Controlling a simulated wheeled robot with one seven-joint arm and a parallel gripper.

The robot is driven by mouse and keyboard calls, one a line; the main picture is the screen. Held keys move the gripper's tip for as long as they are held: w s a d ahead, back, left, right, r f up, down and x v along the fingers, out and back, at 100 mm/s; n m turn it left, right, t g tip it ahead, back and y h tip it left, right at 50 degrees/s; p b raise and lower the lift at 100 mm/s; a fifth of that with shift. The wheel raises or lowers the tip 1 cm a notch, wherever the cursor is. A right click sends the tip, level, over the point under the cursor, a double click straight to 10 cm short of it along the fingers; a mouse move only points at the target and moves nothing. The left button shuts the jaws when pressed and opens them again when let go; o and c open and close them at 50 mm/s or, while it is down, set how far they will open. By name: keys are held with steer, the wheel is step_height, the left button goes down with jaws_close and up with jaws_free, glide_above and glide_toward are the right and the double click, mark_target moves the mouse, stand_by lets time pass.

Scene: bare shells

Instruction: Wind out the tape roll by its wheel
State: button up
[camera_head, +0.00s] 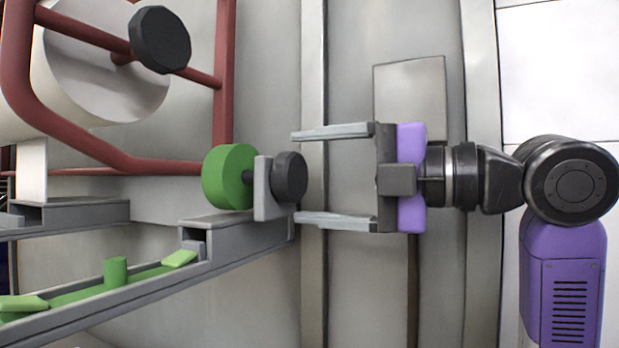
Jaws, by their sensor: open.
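A green tape roll (228,177) stands on a short shaft at the end of a grey rail. A grey upright bracket (263,188) sits to its right. A black wheel (290,177) is on the bracket's right side. My gripper (296,176) points left with its two fingers spread wide. In the picture one fingertip is above the wheel and the other below it, with gaps between them and the wheel. I cannot tell the depth between fingers and wheel. The gripper holds nothing.
A grey rail (245,238) runs down to the left, with a green strip and peg (116,271) in its channel. A dark red tube frame (226,70) with a large pale roll (90,70) and a black knob (160,40) fills the upper left. A grey wall stands behind.

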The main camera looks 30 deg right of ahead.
steer(key=v, duration=0.7)
stand_by(0.3)
